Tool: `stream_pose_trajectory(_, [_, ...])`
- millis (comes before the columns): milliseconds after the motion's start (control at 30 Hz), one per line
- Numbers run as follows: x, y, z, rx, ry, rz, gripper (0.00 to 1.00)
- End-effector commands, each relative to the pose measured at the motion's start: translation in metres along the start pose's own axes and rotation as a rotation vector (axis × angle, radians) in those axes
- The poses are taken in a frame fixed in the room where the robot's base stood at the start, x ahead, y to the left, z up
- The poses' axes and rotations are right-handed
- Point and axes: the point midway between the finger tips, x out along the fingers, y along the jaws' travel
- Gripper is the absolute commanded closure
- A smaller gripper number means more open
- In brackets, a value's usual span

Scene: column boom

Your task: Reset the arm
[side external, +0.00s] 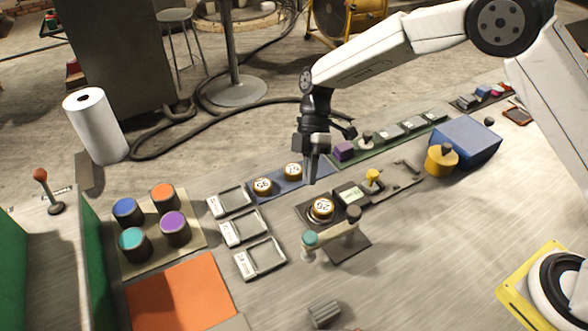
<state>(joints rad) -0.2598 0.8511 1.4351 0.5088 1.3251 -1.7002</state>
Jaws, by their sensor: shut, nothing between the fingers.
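My gripper (311,180) points down over the middle of the workbench, with its fingers together and nothing between them. It hangs just behind a round disc (322,208) with a pale numbered top, which sits on a dark square base. I cannot tell how high the fingertips are above the bench. My white arm reaches in from the upper right.
Two similar discs sit on a blue strip (276,185). Three grey trays (243,231) lie to the left, beside colored knobs (173,228) and an orange mat (180,295). A blue box (465,142) and yellow cylinder (440,159) stand right.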

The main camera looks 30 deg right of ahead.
Motion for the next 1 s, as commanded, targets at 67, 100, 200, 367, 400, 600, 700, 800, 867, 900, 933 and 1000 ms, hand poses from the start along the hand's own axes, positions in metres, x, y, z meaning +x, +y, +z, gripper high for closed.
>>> stream_pose_trajectory(67, [-0.012,0.000,0.001,0.001,0.000,0.003,1.00])
stream_pose_trajectory(100, [-0.017,0.000,0.001,0.001,0.000,0.002,1.00])
stream_pose_trajectory(200, [-0.027,0.000,0.000,0.001,0.000,0.002,1.00])
stream_pose_trajectory(367, [-0.035,-0.001,0.001,0.000,0.000,0.001,1.00])
stream_pose_trajectory(400, [-0.035,-0.001,0.001,0.000,0.000,0.000,1.00])
stream_pose_trajectory(600, [-0.036,-0.001,0.001,0.008,-0.002,0.003,1.00])
stream_pose_trajectory(700, [-0.037,-0.004,0.005,0.039,-0.010,0.015,1.00])
stream_pose_trajectory(800, [-0.040,-0.008,0.011,0.102,-0.024,0.042,1.00])
stream_pose_trajectory(867, [-0.041,-0.012,0.017,0.157,-0.035,0.066,1.00])
stream_pose_trajectory(900, [-0.042,-0.015,0.021,0.200,-0.045,0.086,1.00])
stream_pose_trajectory(933, [-0.043,-0.018,0.025,0.236,-0.051,0.101,1.00])
stream_pose_trajectory(1000, [-0.045,-0.026,0.035,0.328,-0.067,0.144,1.00])
